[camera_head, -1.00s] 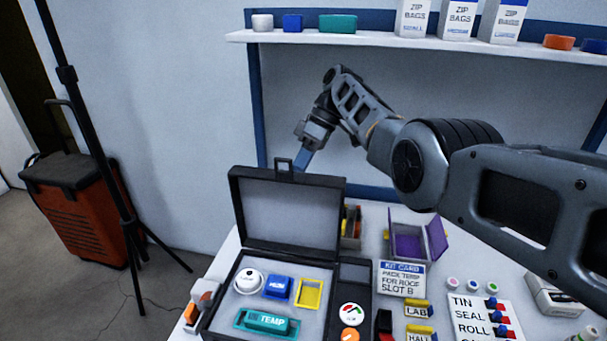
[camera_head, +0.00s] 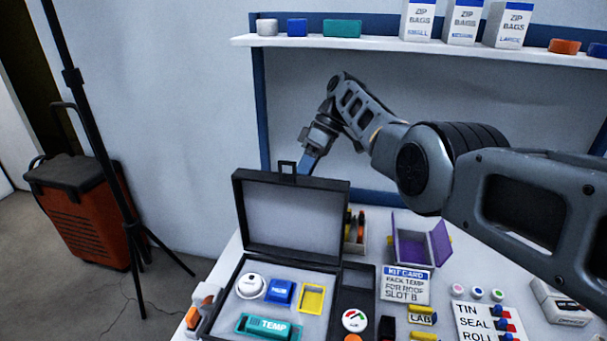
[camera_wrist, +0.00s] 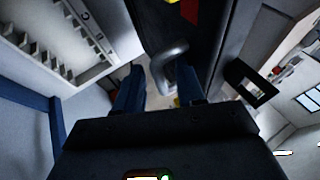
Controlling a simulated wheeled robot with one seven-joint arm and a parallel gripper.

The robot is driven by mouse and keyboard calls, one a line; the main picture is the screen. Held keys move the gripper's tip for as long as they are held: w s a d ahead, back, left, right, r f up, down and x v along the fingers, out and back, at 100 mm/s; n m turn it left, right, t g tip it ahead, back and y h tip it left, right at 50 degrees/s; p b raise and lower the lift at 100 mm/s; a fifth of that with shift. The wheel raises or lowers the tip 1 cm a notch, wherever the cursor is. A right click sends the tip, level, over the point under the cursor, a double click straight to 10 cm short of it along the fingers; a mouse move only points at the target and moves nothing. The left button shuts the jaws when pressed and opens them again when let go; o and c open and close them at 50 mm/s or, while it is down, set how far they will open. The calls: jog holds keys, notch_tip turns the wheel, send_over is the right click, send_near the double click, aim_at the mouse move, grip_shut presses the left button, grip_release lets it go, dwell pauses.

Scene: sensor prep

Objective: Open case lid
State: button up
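The black case (camera_head: 222,318) is on the table with its lid (camera_head: 292,215) standing up at the back, grey inner face toward me. A small black loop handle (camera_head: 287,168) sticks up from the lid's top edge. My gripper (camera_head: 308,163) is just behind this edge, beside the loop, its fingertips partly hidden by the lid. In the wrist view, the two blue fingers of my gripper (camera_wrist: 158,92) are apart, with a grey curved handle (camera_wrist: 167,62) close ahead of the gap. I cannot tell whether they touch it.
The case holds a white round piece (camera_head: 250,286), a blue block (camera_head: 280,292), a yellow frame (camera_head: 312,298) and a teal TEMP piece (camera_head: 265,326). A purple open box (camera_head: 412,252) and a kit card (camera_head: 404,287) stand to the right. A shelf (camera_head: 380,42) is above.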

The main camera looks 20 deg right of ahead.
jog(key=shift+r, duration=0.1)
jog(key=b+v, duration=0.1)
jog(key=v, duration=0.6)
jog(key=shift+d+b, duration=0.15)
jog(key=shift+b, duration=0.2)
jog(key=shift+r, duration=0.1)
jog(key=shift+c, duration=0.4)
